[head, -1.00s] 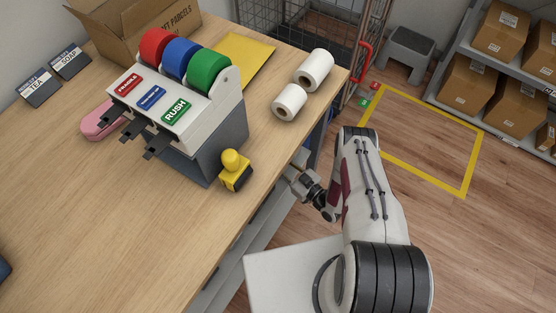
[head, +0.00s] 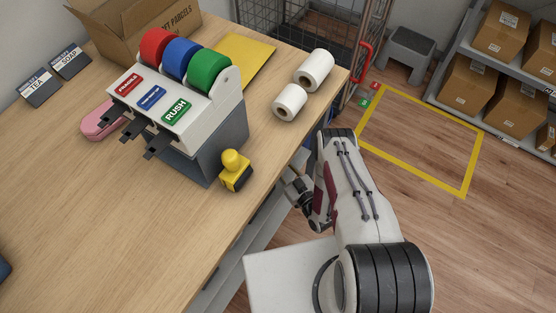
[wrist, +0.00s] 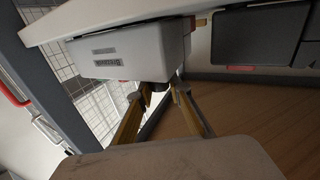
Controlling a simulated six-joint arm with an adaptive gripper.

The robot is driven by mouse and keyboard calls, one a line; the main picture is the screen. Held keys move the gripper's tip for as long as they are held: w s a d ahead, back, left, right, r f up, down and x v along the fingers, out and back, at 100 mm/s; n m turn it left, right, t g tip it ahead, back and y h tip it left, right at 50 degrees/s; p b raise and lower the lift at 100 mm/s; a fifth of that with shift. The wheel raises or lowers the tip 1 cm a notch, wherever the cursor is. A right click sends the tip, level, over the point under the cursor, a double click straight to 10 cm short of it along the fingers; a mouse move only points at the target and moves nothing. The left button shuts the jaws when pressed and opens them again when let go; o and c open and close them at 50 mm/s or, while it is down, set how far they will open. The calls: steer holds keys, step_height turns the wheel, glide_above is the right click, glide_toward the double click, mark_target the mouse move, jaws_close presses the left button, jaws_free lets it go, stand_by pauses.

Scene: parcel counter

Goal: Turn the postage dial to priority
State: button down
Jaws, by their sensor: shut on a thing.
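In the wrist view, a pale grey box (wrist: 130,52) with a small dark label hangs below a light slab. A dark knob (wrist: 157,86), which I take for the postage dial, sits at its lower side. My gripper (wrist: 163,92) has its two fingertips on either side of this knob and is shut on it. The label's print and the knob's setting are too small to read. In the head view, my gripper (head: 294,186) is beside the counter's right edge, its tips mostly hidden. The dial and its box do not show clearly there.
A wire cage (head: 300,28) stands behind. The floor inside the yellow outline is clear.

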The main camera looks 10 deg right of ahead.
steer(key=shift+d, duration=0.1)
steer(key=c, duration=2.1)
jaws_free()
steer(key=shift+s, duration=0.1)
steer(key=v, duration=0.7)
steer(key=shift+s, duration=0.15)
